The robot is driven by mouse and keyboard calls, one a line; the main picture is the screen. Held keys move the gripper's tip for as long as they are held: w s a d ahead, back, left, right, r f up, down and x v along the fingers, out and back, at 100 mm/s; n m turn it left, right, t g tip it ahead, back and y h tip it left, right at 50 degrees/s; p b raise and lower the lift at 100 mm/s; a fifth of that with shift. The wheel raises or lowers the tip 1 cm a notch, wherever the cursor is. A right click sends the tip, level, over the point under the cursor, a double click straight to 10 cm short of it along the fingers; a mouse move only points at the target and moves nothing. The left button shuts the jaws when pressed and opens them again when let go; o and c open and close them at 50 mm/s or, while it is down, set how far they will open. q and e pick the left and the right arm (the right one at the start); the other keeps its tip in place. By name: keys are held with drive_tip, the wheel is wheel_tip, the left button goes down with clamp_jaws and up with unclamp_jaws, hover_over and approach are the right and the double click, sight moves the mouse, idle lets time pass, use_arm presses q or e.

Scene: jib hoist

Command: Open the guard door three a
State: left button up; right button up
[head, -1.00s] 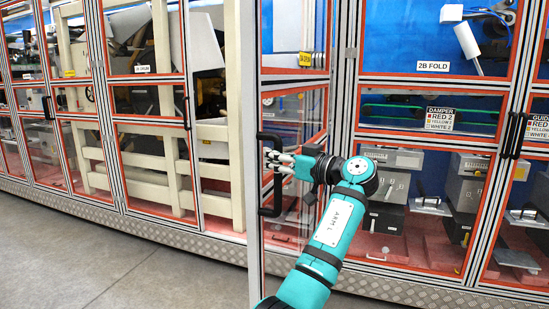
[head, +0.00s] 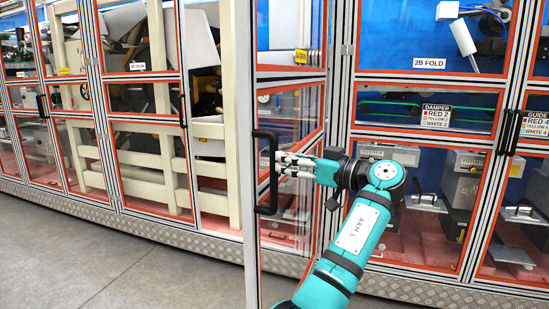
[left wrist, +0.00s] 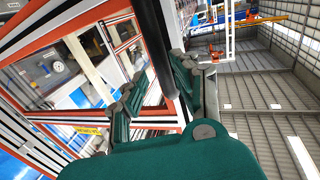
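A guard door (head: 292,73) with an orange-edged metal frame stands swung out from the machine front, seen nearly edge-on in the head view. Its small yellow label (head: 301,56) is too small to read. A black bar handle (head: 267,210) is on its outer edge. My left gripper (head: 280,162) is at the handle's mid-height, with its fingertips close to the bar. In the left wrist view the black bar (left wrist: 156,45) runs between the two spread green fingers, nearer the right one; the gripper looks open. Contact cannot be told. My right gripper is out of view.
Closed guard panels flank the opening, with a 2B FOLD label (head: 431,64) on the right. A cream frame (head: 230,100) stands behind the guards at left. A metal kick plate (head: 190,234) runs along the bottom. The grey floor (head: 75,250) at left is clear.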

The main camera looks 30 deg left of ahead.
use_arm(q)
drive_tip(key=d, duration=0.6)
drive_tip(key=shift+s, duration=0.4)
